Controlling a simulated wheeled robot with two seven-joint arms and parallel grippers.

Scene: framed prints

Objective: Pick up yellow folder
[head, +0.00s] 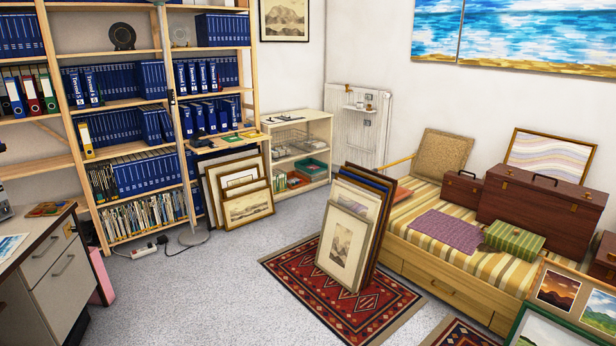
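A yellow folder (86,140) stands upright on a middle shelf of the wooden bookcase at the left. It is at the left end of a row of blue binders (115,129), its spine facing out. Neither of my grippers shows in the head view.
A desk (32,250) with drawers stands at the lower left, in front of the bookcase. Framed prints (240,193) lean by the shelves, and more frames (350,230) stand on a red rug (385,312). A striped daybed (400,235) is at right. Grey carpet (205,285) between is clear.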

